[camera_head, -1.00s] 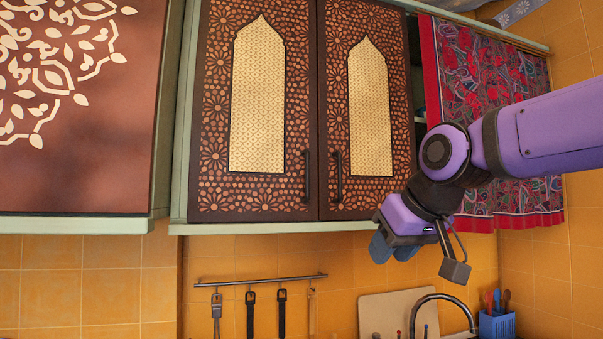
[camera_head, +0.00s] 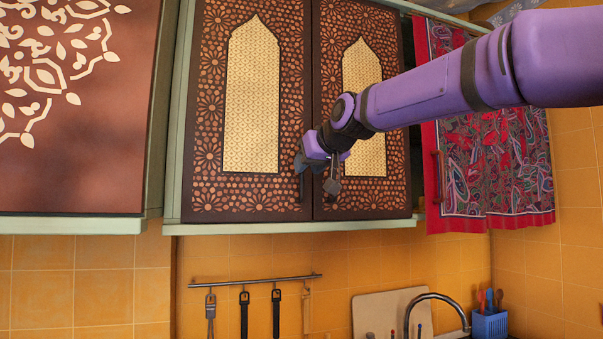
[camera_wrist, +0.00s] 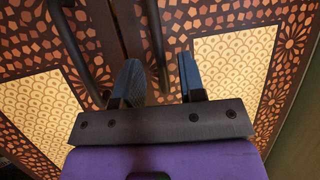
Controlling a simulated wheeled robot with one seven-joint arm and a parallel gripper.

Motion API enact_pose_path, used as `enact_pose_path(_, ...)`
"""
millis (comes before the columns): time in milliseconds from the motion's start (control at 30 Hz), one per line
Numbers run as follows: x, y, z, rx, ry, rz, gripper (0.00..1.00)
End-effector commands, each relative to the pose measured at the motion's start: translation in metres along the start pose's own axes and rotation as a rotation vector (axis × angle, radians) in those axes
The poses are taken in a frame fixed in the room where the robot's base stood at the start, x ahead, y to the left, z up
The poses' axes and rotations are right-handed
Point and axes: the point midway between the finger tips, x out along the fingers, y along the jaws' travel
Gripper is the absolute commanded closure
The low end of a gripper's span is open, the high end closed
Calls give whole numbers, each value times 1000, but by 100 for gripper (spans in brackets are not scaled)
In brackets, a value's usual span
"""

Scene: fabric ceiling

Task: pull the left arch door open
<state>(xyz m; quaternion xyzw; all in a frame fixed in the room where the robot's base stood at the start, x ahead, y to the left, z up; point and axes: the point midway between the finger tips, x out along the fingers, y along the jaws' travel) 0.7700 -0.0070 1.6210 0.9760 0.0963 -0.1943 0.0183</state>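The left arch door (camera_head: 207,115) is dark brown with a lattice pattern and a pale pointed-arch panel. It looks shut, flush with the right arch door (camera_head: 393,165). Its dark upright bar handle (camera_head: 302,187) is at its lower right edge, partly hidden by my gripper (camera_head: 304,158). In the wrist view, where the doors look turned around, my gripper (camera_wrist: 160,68) is open. The left door's handle (camera_wrist: 155,35) runs between its two separated fingers; I cannot tell whether they touch it. The right door's handle (camera_wrist: 75,50) is left of the fingers.
A red patterned cloth (camera_head: 490,160) hangs right of the doors. A brown cabinet front with pale ornament (camera_head: 80,130) is on the left. Below, a rail (camera_head: 255,282) with hanging utensils crosses the orange tiled wall. A tap (camera_head: 440,297) and a blue utensil holder (camera_head: 490,324) are lower right.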

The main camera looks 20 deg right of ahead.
Motion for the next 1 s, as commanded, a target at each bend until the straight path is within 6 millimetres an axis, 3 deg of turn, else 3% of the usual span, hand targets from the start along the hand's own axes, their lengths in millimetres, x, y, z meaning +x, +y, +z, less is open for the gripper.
enact_pose_path(100, 19, -1, 0, 0, -2, -1, 63)
enact_pose_path(267, 33, 0, 0, 1, -1, 0, 63)
enact_pose_path(633, 38, 0, 0, 1, 0, 0, 63)
enact_pose_path(667, 38, 0, 0, 1, 0, 0, 65)
enact_pose_path(800, 38, 0, 0, 0, 0, 0, 98)
enact_pose_path(1000, 38, 0, 0, 0, 0, 0, 100)
